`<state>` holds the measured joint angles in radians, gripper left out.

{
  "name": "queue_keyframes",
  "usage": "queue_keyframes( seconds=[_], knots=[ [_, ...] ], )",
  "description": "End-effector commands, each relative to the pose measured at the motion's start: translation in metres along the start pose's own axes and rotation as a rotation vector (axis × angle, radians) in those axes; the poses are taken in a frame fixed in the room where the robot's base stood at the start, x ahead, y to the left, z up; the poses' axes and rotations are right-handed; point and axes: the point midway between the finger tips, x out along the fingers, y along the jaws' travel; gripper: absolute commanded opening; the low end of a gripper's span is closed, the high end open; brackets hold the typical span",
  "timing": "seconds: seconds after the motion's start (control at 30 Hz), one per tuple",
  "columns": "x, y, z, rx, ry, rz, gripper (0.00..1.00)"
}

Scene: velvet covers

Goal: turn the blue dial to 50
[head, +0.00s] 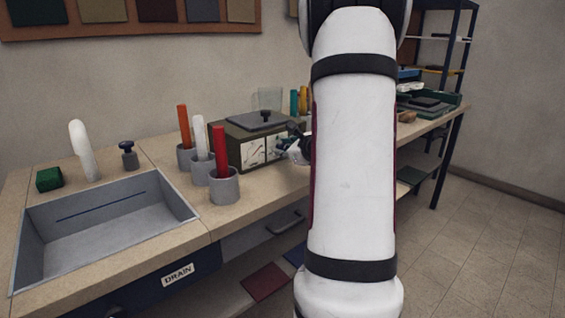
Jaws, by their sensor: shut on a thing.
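A dark olive box (232,132) with a grey lid and knob stands on the bench. Two white scale plates show on its front, the left plate (252,153) fully and the right plate (272,148) partly covered. My gripper (284,148) is at the right part of this front, small in the head view and partly behind my arm. It is shut at the place of the blue dial, which its fingers hide. The pointer and the setting cannot be read from here.
Grey cups with red, white and orange rods (223,150) stand left of the box. A drawer handle (285,222) juts out below the bench top.

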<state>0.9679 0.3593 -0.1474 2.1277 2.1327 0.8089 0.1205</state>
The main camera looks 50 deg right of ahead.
Motion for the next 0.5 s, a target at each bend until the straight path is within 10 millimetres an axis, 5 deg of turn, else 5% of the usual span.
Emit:
queue_keyframes(
  seconds=[0.5],
  knots=[
    [0.0019, 0.0046, -0.0038, -0.218, -0.002, -0.091, 0.00]
  ],
)
